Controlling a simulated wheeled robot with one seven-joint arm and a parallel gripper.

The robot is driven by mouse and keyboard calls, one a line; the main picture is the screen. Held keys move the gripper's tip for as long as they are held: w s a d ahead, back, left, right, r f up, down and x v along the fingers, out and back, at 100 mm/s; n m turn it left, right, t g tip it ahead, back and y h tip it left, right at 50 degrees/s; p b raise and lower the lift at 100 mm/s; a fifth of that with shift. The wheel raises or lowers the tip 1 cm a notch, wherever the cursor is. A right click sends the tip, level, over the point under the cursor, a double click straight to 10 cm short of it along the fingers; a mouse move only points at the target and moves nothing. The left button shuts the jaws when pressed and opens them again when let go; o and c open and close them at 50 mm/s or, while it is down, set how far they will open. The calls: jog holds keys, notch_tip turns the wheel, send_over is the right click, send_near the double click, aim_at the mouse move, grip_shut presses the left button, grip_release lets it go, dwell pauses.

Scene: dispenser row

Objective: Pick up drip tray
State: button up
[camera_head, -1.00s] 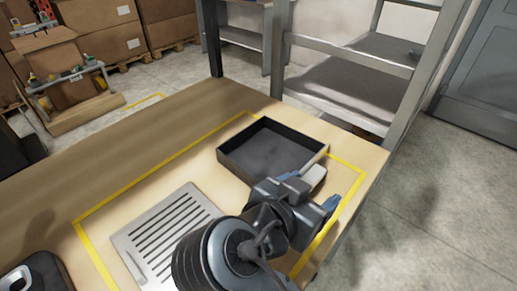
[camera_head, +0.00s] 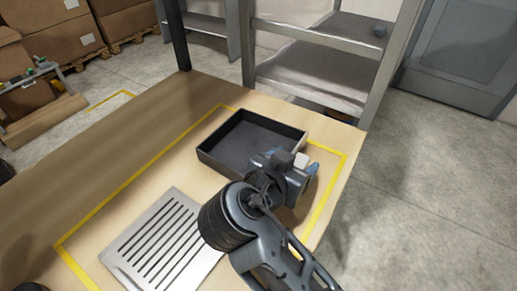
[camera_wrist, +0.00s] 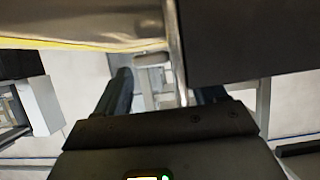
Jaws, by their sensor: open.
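The drip tray, a black, open, shallow rectangular tray (camera_head: 240,145), sits on the wooden table inside a yellow outline in the head view. My gripper (camera_head: 298,163) is at its near right corner, partly hiding that side. In the wrist view, the two dark fingers of my gripper (camera_wrist: 163,92) are apart with nothing gripped. A dark flat face, apparently the tray (camera_wrist: 250,40), fills the upper right. Its thin pale edge runs down into the gap between the fingers. I cannot tell whether they touch it.
A slotted metal grate (camera_head: 165,243) lies flat on the table (camera_head: 120,140), left of my arm. The table's right edge is close to my gripper. Metal shelving (camera_head: 310,80) stands behind the table. Cardboard boxes (camera_head: 60,35) are at the back left.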

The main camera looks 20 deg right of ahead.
jog(key=shift+d+f, duration=0.1)
jog(key=shift+d, duration=0.05)
grip_shut()
dwell(0.6)
